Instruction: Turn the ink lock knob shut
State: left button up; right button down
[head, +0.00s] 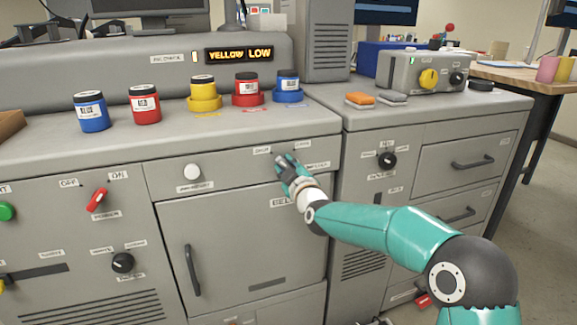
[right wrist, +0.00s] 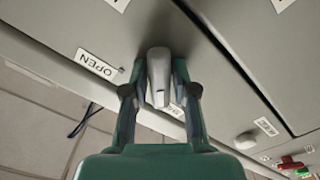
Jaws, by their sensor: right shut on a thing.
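The ink lock knob is a light grey lever knob (right wrist: 158,70) on the grey machine front. In the right wrist view it stands between the two fingers of my right gripper (right wrist: 159,92), which is shut on it. An OPEN label (right wrist: 97,64) is beside it. In the head view my right gripper (head: 285,165) is at the panel below two small labels and hides most of the knob. I cannot tell which label the knob points to. My left gripper is not in view.
A white round knob (head: 192,172) is left of my right gripper. A door with a black handle (head: 192,270) lies below. A display (head: 240,54) reads YELLOW LOW.

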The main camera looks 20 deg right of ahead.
jog(key=shift+f+n, duration=0.15)
jog(key=shift+n, duration=0.15)
jog(key=c, duration=0.9)
grip_release()
jog(key=s, duration=1.2)
jog(key=shift+d, duration=0.15)
